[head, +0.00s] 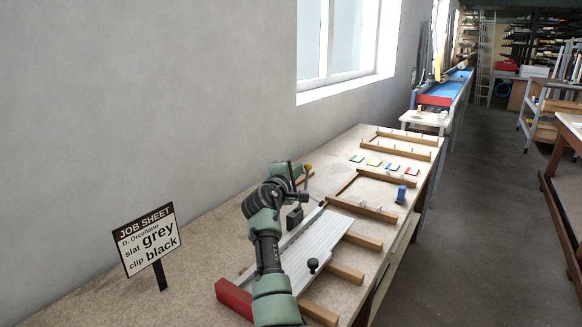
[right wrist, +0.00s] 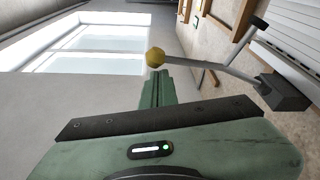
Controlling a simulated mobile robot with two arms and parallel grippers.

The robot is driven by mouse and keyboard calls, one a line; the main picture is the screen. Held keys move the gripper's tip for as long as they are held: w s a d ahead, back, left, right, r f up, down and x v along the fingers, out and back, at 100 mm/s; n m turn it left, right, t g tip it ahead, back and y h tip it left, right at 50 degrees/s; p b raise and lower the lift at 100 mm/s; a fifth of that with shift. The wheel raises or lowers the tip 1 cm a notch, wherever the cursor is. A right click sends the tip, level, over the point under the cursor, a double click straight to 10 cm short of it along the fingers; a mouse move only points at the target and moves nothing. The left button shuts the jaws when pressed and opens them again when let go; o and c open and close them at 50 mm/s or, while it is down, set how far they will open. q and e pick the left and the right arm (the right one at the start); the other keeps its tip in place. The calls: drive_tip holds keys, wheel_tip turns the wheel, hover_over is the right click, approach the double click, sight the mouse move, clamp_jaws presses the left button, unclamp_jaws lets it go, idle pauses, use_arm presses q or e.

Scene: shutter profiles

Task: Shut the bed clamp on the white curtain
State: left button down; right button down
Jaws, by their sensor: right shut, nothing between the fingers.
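The white curtain (head: 325,240), made of ribbed slats, lies flat on the bench bed; its edge shows in the right wrist view (right wrist: 292,45). The bed clamp is a dark block (head: 294,217) at the curtain's wall-side edge, also in the right wrist view (right wrist: 285,93). Its thin lever stands up from the block and ends in a yellow knob (head: 308,167). My right gripper (head: 298,174) is shut and empty. In the right wrist view its fingertips (right wrist: 155,76) are right by the yellow knob (right wrist: 155,57); I cannot tell whether they touch. My left gripper is out of view.
A red block (head: 233,297) sits at the bed's near end, and a black knob (head: 312,265) stands on the curtain. Wooden rails (head: 347,273) lie under it. A blue cylinder (head: 401,194) and coloured pieces (head: 373,162) are farther along. A job sheet (head: 150,239) stands left.

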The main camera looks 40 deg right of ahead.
drive_tip(key=shift+s, duration=0.2)
idle(0.3)
drive_tip(key=shift+s+d, duration=0.1)
drive_tip(key=s+d+f+m+h+b, duration=0.1)
drive_tip(key=s+d+f+m+b, duration=0.2)
drive_tip(key=s+f+m+b, duration=0.2)
drive_tip(key=shift+s+d+f+m+t+b, duration=0.15)
drive_tip(key=shift+s+f+m+t+b, duration=0.35)
drive_tip(key=shift+s+f, duration=1.95)
drive_tip(key=shift+s+r, duration=0.8)
drive_tip(key=shift+r, duration=0.05)
drive_tip(key=b+v, duration=0.1)
drive_tip(key=v, duration=0.6)
drive_tip(key=shift+a, duration=0.4)
